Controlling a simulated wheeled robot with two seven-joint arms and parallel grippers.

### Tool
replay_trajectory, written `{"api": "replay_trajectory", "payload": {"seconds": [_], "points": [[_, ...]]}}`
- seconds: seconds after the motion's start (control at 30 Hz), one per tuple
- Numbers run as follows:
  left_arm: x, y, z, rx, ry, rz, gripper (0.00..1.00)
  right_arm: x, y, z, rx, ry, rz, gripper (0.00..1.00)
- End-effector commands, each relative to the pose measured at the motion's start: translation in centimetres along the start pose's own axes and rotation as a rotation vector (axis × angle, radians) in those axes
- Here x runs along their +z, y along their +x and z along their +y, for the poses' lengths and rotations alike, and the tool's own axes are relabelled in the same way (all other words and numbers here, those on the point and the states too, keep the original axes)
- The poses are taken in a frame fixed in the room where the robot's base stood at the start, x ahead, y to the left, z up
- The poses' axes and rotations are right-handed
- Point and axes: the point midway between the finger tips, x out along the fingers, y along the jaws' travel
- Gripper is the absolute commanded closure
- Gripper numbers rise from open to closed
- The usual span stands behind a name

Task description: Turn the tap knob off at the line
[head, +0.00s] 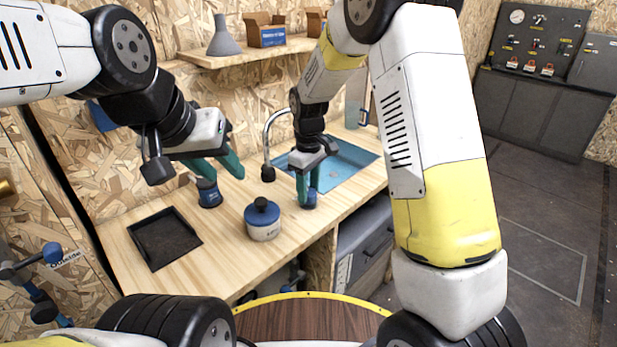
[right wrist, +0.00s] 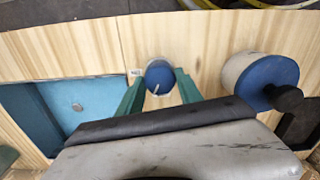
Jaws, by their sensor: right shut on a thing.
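The tap knob (right wrist: 160,77) is a round blue knob with a white line on its top, standing on the wooden worktop in front of the sink. It also shows in the head view (head: 310,202), partly hidden by my fingers. My right gripper (head: 308,192) points down with its green fingers on either side of the knob, shut on it. A small white label (right wrist: 134,72) lies beside the knob; its print is too small to read. The tap's curved spout (head: 267,140) rises behind. My left gripper (head: 218,170) is open and empty above the worktop's left part.
The blue sink (head: 350,166) is set into the worktop behind the knob. A white pot with a blue lid (head: 263,222) stands left of the knob. A black square tray (head: 165,240) lies at the left.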

Motion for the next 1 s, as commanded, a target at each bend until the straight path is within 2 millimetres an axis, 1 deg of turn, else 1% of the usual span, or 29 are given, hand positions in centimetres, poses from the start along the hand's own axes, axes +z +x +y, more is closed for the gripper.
{"api": "replay_trajectory", "payload": {"seconds": [0.3,0.5,0.73,1.0], "points": [[0.00,0.00,0.00,0.000,0.000,0.000,0.64,-0.02,-0.08,0.10,0.001,-0.263,0.003,0.98],[0.00,0.00,0.00,0.000,0.000,0.000,0.64,-0.03,-0.09,0.09,0.002,-0.394,0.002,0.98],[0.00,0.00,0.00,0.000,0.000,0.000,0.64,-0.05,-0.11,0.05,0.002,-0.486,0.002,0.98],[0.00,0.00,0.00,0.000,0.000,0.000,0.64,-0.04,-0.11,0.08,0.003,-0.521,0.001,0.98]]}}
